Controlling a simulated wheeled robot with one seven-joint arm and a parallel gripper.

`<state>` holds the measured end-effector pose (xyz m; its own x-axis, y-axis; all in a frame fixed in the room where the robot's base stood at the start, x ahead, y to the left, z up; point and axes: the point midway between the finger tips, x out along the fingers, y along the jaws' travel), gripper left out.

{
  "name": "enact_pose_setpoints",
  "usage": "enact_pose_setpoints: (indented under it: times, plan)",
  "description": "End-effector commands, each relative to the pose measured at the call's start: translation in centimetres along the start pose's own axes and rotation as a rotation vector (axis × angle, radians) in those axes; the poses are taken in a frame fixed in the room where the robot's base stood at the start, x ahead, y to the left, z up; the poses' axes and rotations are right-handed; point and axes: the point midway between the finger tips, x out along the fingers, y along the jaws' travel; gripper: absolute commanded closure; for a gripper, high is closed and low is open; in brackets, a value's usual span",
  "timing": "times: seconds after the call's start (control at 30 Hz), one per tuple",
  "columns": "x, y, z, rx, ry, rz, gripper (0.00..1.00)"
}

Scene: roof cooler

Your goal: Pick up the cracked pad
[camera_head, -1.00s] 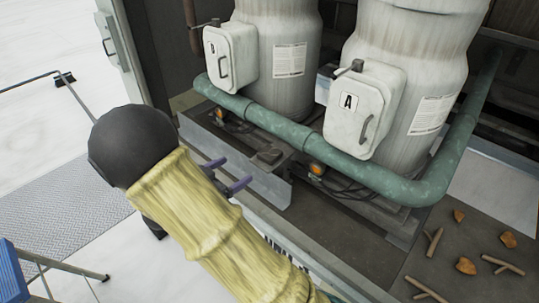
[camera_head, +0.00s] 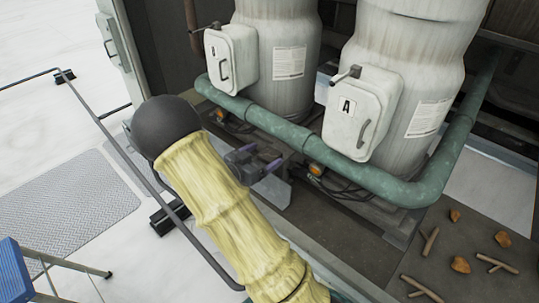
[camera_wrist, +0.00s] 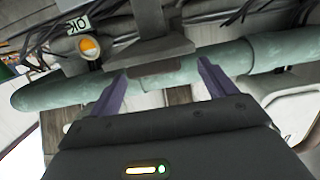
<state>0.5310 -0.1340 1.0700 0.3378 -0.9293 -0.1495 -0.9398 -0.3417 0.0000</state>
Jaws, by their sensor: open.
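A dark grey block, which looks like the pad (camera_wrist: 155,50), shows in the wrist view just beyond and between my fingertips. Cracks on it cannot be made out. In the head view it is mostly hidden behind my gripper (camera_head: 262,160), at the metal ledge in front of the tanks. My gripper is open, with its two purple fingers apart. The wrist view shows the fingers (camera_wrist: 163,72) on either side of the block's near edge. I cannot tell whether they touch it.
A green pipe (camera_head: 300,138) runs close behind the ledge, below two tanks with hatches; one hatch is marked A (camera_head: 362,113). An orange lamp (camera_wrist: 90,47) and cables lie near the block. Sticks and leaves (camera_head: 460,264) litter the right floor.

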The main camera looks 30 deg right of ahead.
Motion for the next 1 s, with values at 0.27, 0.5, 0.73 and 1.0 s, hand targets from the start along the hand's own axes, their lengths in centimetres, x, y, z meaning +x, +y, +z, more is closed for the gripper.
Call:
enact_pose_setpoints:
  times: [0.27, 0.5, 0.73, 1.0]
  plan:
    - [0.8, 0.1, 0.1, -0.001, 0.0, 0.003, 0.17]
    - [4.2, 0.3, 0.4, -0.001, 0.0, 0.003, 0.17]
    - [5.2, 0.2, 0.6, 0.0, 0.0, -0.001, 0.17]
    - [5.2, 0.3, 0.6, 0.0, 0.0, 0.0, 0.17]
